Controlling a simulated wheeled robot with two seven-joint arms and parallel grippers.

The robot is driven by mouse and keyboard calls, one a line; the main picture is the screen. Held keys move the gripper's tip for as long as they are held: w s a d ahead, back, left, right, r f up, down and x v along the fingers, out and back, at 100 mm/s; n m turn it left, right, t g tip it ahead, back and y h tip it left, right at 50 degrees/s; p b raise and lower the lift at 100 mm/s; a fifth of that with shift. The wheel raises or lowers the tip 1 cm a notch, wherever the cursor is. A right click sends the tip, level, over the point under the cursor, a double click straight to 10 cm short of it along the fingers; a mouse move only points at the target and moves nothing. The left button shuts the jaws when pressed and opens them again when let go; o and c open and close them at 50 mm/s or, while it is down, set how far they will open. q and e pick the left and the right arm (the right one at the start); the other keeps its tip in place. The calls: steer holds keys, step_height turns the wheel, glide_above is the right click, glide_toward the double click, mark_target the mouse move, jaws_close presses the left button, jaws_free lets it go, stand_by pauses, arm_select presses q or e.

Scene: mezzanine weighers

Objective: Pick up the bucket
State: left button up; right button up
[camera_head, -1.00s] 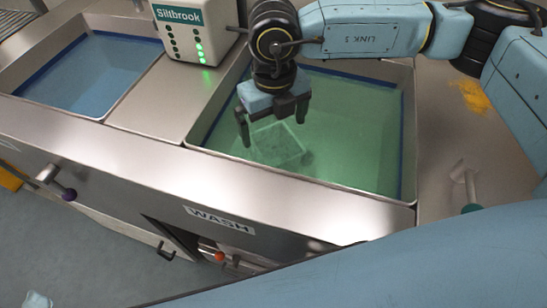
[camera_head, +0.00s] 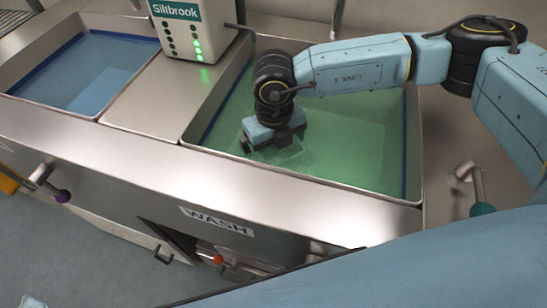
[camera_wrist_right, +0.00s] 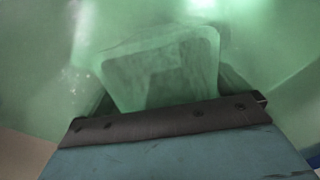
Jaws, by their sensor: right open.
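My right gripper (camera_head: 272,142) reaches down into the green water of the wash basin (camera_head: 420,190), and its fingers are under the surface. It is open. The bucket (camera_wrist_right: 160,62) shows in the right wrist view as a pale, translucent, square-rimmed shape under murky green water, just beyond the gripper's dark edge. My left gripper is not in view.
A second basin (camera_head: 92,72) with blue water lies at the left. A white Siltbrook box (camera_head: 192,32) with green lights stands between the basins. A tap-like handle (camera_head: 472,185) with a green end is at the right. The front steel ledge (camera_head: 130,152) is bare.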

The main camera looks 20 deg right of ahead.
steer(key=c, duration=1.2)
steer(key=shift+r, duration=0.25)
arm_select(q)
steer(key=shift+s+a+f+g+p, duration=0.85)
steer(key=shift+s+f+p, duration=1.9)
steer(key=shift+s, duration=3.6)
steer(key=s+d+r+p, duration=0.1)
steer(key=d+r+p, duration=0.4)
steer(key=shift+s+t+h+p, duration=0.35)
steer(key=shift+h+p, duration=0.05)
arm_select(e)
step_height(320, 180, up, 27)
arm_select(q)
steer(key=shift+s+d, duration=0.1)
